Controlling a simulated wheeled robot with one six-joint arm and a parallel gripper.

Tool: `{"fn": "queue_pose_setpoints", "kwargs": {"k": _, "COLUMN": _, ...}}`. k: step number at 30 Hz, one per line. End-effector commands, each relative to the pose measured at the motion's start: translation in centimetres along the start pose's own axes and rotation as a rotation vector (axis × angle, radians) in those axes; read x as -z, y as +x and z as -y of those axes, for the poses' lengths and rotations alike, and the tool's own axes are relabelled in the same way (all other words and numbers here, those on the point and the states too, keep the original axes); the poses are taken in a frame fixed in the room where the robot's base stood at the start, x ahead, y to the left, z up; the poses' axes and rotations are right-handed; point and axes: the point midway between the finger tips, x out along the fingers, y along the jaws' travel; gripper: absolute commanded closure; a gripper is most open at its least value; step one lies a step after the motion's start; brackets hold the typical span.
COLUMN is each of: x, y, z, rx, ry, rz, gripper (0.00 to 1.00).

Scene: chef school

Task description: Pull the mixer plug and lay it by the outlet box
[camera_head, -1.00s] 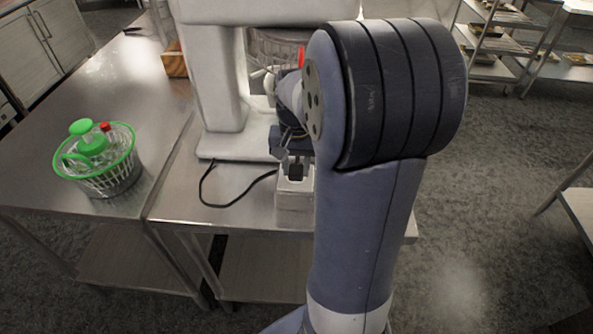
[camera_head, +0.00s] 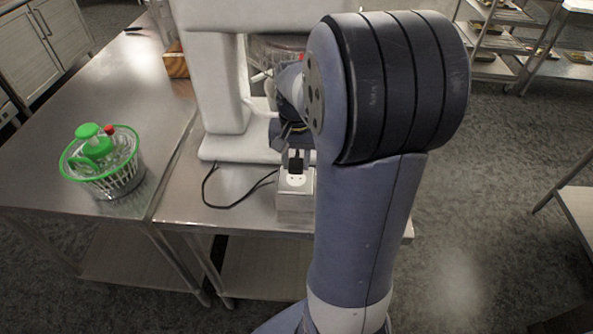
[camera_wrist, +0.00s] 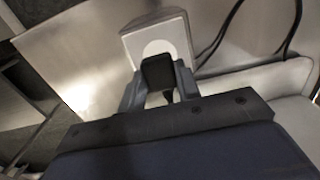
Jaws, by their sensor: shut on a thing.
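The black mixer plug (camera_head: 296,160) is held between the fingers of my gripper (camera_wrist: 158,84), just above and behind the white outlet box (camera_head: 295,200). In the head view the socket face on top of the box shows bare in front of the plug, so the plug looks out of it. In the wrist view the dark plug (camera_wrist: 157,74) sits between both fingers, with the pale outlet box (camera_wrist: 153,38) beyond it. The black cord (camera_head: 214,199) loops on the steel table to the left. The white mixer (camera_head: 212,85) stands behind. My arm hides part of it.
The steel table (camera_head: 180,200) has free room left of the outlet box, apart from the cord. A wire basket with a green rim (camera_head: 118,185) stands on the adjoining table at left. The table's front edge lies close before the box.

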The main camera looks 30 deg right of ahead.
Motion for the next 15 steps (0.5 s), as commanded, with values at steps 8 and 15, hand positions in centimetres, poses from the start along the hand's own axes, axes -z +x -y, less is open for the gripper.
{"fn": "queue_pose_setpoints", "kwargs": {"k": 8, "x": 0.0, "y": -1.4, "z": 0.0, "rx": 0.000, "ry": 0.000, "rz": -0.001, "gripper": 1.00}}
{"fn": "queue_pose_setpoints", "kwargs": {"k": 15, "x": 0.0, "y": -2.3, "z": 0.0, "rx": 0.000, "ry": 0.000, "rz": -0.001, "gripper": 1.00}}
